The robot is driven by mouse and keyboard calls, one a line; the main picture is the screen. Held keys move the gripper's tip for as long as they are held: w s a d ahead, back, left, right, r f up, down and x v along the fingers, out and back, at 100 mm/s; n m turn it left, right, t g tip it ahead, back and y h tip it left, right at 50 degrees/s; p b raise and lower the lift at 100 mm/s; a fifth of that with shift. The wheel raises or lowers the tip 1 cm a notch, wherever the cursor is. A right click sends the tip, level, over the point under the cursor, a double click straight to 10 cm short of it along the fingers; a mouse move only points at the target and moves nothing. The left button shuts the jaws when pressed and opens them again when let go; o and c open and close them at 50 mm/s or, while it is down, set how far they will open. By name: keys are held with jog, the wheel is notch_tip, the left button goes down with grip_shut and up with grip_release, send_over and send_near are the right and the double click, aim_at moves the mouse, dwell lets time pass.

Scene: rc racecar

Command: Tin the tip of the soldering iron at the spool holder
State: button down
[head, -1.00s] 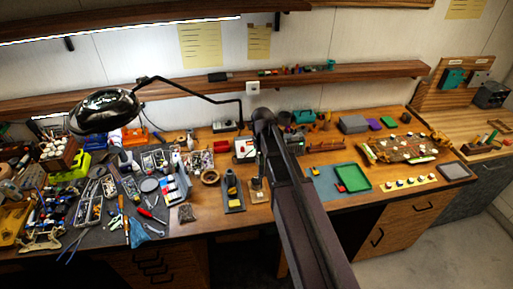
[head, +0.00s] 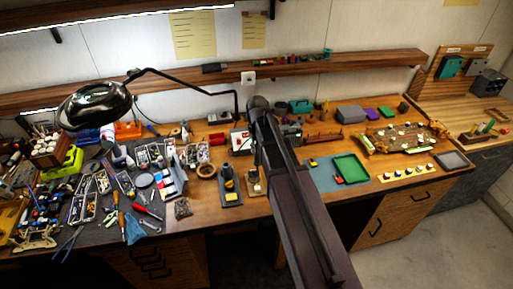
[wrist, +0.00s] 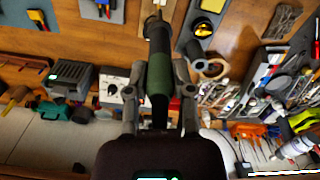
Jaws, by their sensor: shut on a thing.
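My gripper (wrist: 158,95) is shut on the soldering iron (wrist: 159,72), around its dark green and black handle. The iron's metal end points toward the top of the wrist view, over a pale plate that looks like the base of the spool holder (wrist: 171,12). I cannot tell whether the tip touches anything there. In the head view the spool holder (head: 255,189) is a small light base just left of my arm, and the arm hides part of this area. The iron stand (head: 231,197), dark with a yellow sponge, sits to its left.
A tape roll (head: 207,170) lies left of the stand. A blue mat with a green tray (head: 351,169) lies right of my arm. A grey mat with tools covers the left bench. A magnifier lamp (head: 95,105) reaches over it.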

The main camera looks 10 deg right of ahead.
aim_at(257, 160)
jog(key=shift+f+b, duration=2.2)
jog(key=shift+f, duration=0.2)
jog(key=shift+f+b, duration=1.05)
dwell(4.5)
